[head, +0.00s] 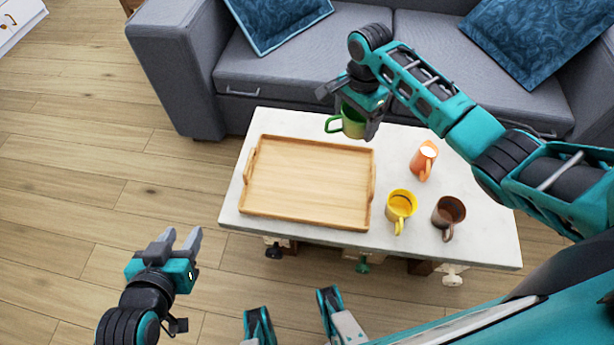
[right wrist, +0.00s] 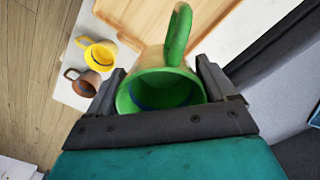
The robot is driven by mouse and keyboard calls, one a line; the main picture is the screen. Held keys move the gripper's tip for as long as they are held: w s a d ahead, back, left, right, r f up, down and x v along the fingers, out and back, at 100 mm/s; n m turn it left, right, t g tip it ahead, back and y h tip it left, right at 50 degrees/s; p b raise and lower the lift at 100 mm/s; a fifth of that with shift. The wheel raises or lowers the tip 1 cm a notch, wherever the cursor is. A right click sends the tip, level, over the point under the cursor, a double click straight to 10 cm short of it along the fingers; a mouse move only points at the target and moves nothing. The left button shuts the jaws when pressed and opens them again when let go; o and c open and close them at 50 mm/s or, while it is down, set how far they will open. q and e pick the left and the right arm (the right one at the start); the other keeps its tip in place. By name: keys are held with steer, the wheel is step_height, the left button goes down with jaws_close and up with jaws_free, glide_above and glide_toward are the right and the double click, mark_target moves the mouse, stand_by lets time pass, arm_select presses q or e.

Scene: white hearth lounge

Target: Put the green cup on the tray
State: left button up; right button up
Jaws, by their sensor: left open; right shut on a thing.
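The green cup (head: 352,122) is held in my right gripper (head: 362,112), above the far edge of the table near the tray's far right corner. In the right wrist view the green cup (right wrist: 160,88) sits between both fingers, its opening facing the camera and its handle pointing away. The wooden tray (head: 310,216) lies on the left part of the white table and looks empty; part of it also shows in the right wrist view (right wrist: 150,20). My left gripper (head: 180,240) is open and empty, over the floor left of the table.
On the white table (head: 480,255), right of the tray, stand an orange cup (head: 423,165), a yellow cup (head: 400,207) and a brown cup (head: 448,214). A grey sofa (head: 180,75) with blue cushions borders the table's far side. Wooden floor lies open at the left.

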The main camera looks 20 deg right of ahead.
steer(key=shift+m, duration=0.4)
steer(key=f+b, duration=0.2)
steer(key=f, duration=0.3)
steer(key=f+b, duration=0.2)
steer(key=f, duration=0.4)
steer(key=f+b, duration=0.2)
steer(key=f, duration=0.3)
steer(key=shift+s+d+f+b, duration=0.2)
steer(key=shift+s+d+b, duration=0.05)
steer(key=shift+d+b, duration=0.05)
step_height(320, 180, down, 5)
steer(key=b, duration=0.3)
steer(key=shift+f, duration=0.2)
steer(key=shift+r, duration=0.1)
steer(key=shift+f, duration=0.25)
steer(key=o, duration=1)
steer(key=shift+r, duration=0.1)
